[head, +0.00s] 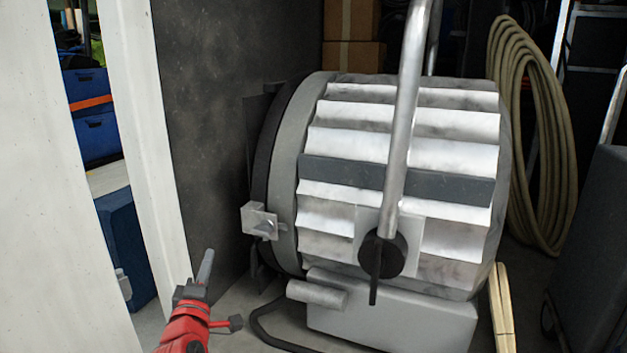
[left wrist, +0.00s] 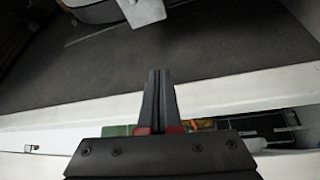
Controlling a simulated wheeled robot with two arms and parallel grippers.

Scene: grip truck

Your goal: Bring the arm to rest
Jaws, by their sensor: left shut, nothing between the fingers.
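My left arm comes in at the bottom of the head view, red with a dark gripper (head: 205,268). The gripper is shut and empty. It points up, left of the large silver ribbed lamp housing (head: 400,150), and appears apart from it. In the left wrist view the two dark fingers (left wrist: 157,85) lie together, with the dark panel (left wrist: 220,70) and a white frame edge beyond them. My right gripper does not show in either view.
A white upright post (head: 140,130) stands on the left, with blue bins (head: 95,140) behind it. A small metal latch block (head: 260,221) sticks out at the lamp's left side. A coiled hose (head: 540,130) hangs at the right. Cardboard boxes (head: 350,55) stand behind.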

